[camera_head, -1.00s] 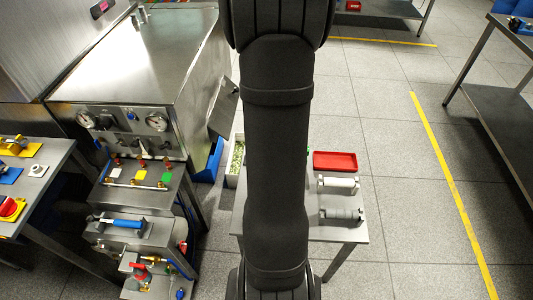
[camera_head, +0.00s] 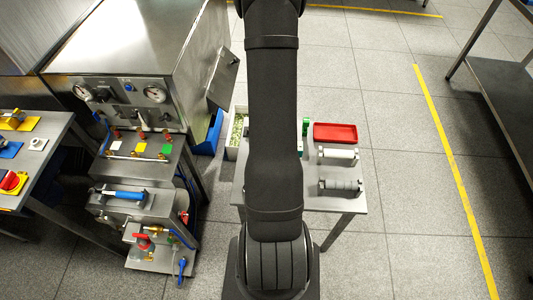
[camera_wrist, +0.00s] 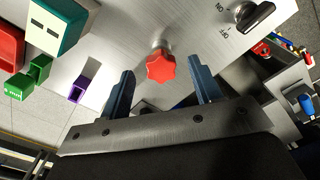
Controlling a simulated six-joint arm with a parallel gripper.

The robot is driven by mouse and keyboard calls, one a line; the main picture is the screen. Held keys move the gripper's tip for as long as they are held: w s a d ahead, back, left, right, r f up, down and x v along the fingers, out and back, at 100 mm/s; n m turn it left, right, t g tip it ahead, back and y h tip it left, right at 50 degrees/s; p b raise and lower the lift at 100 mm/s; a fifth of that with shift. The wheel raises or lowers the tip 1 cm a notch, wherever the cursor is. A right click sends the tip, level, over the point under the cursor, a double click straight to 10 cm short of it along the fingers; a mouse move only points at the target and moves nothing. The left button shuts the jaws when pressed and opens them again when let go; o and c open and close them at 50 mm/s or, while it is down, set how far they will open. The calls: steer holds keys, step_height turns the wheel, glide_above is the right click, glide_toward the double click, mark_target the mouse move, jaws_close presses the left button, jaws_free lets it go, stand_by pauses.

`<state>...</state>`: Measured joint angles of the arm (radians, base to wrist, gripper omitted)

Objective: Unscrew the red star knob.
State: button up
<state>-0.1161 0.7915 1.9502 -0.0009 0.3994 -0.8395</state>
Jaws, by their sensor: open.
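The red star knob (camera_wrist: 160,67) sits on a short post on a grey metal panel (camera_wrist: 115,50) in the wrist view. My gripper (camera_wrist: 162,73) is open, with one blue-grey finger on each side of the knob's near edge. The fingers are apart from the knob, with a gap on both sides. How deep the fingertips reach along the knob cannot be told. In the head view my arm covers the middle, and I cannot make out this knob or my gripper there.
In the wrist view a black ON/OFF switch (camera_wrist: 254,15) is at the upper right. In the head view a red tray (camera_head: 335,132) and grey cylinder (camera_head: 340,185) sit right of my arm.

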steer(key=shift+f, duration=1.75)
steer(key=c, duration=1.1)
steer(key=shift+c, duration=0.2)
steer(key=shift+r, duration=0.5)
steer(key=shift+r, duration=1.3)
